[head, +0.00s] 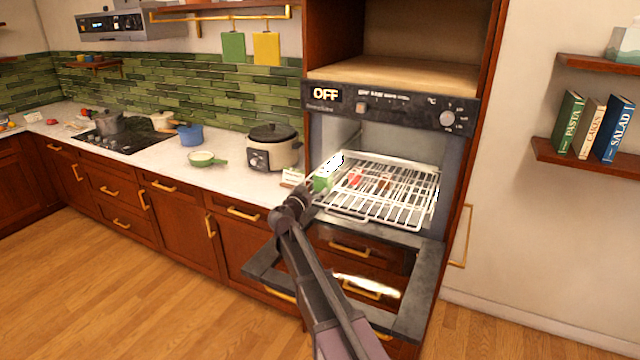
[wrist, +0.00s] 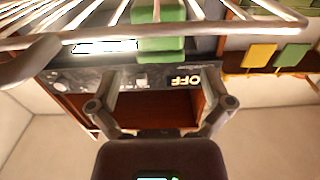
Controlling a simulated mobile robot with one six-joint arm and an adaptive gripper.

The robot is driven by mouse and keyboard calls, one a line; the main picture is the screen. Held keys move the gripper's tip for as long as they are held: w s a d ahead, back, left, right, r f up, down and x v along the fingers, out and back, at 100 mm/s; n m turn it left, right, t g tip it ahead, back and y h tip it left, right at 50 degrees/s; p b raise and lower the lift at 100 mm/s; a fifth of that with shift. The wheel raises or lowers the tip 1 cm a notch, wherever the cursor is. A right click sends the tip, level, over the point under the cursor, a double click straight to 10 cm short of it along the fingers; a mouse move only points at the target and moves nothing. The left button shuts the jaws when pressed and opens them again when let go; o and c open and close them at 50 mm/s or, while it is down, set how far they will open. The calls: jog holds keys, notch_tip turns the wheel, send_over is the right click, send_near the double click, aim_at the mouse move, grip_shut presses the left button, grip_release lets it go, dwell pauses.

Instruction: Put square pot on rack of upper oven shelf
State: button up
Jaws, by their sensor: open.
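The oven is open, and its wire rack (head: 392,214) sits at the cavity mouth, reaching out over the lowered door. A green blocky thing (head: 321,183) is at the rack's left front corner; it also shows in the wrist view (wrist: 160,44) against the rack wires (wrist: 60,42). It may be the square pot, but its full shape is hidden. My gripper (head: 312,190) is beside this corner, close to the green thing. In the wrist view my gripper (wrist: 160,108) has its fingers spread with nothing between them.
The oven door (head: 425,290) hangs open below the rack. A red thing (head: 355,178) shows among the rack wires. A rice cooker (head: 273,148), a small green pan (head: 203,159) and a blue pot (head: 190,134) stand on the counter to the left. An empty niche (head: 400,75) is above the oven.

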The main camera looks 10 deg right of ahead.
jog(key=shift+v, duration=2.4)
